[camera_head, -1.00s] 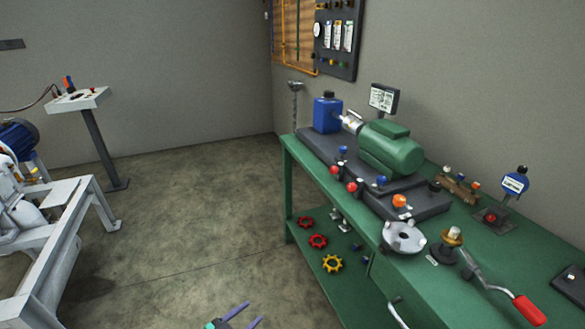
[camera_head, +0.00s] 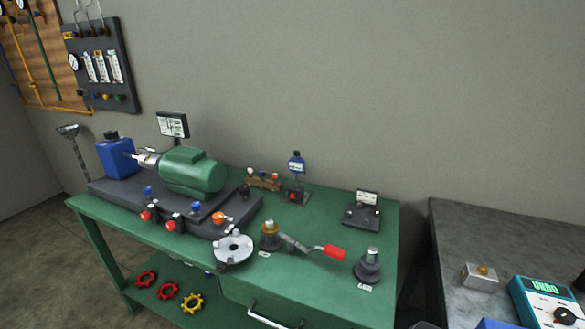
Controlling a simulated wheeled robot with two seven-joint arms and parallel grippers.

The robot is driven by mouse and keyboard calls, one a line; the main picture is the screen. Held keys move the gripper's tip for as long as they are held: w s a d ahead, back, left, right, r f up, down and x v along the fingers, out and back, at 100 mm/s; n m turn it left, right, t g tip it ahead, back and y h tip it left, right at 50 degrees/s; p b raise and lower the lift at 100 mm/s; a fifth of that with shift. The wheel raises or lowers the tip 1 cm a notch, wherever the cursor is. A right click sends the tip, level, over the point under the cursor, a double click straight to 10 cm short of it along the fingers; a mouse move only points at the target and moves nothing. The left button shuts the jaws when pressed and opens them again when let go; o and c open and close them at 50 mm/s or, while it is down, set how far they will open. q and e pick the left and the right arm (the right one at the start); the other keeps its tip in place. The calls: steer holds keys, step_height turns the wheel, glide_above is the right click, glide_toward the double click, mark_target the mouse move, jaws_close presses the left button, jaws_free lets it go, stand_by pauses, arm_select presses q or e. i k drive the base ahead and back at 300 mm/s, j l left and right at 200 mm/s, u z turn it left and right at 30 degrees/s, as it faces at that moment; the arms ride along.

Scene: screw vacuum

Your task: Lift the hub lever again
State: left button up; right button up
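The hub lever (camera_head: 333,252) has a red grip and a grey shaft. It lies low over the green bench top, slanting slightly down to the right from beside a brass-topped hub (camera_head: 270,236). Whether the shaft is joined to that hub cannot be made out. A round grey flanged disc (camera_head: 233,250) sits just left of the hub. A dark round base with a metal post (camera_head: 368,266) stands right of the red grip. Neither of my grippers shows clearly in the head view, and nothing is touching the lever.
A grey table (camera_head: 520,235) at right holds a teal "UNDO" box (camera_head: 545,305). A gap separates bench and table.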

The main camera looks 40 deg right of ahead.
mark_target(330, 250)
steer(key=z, duration=1.75)
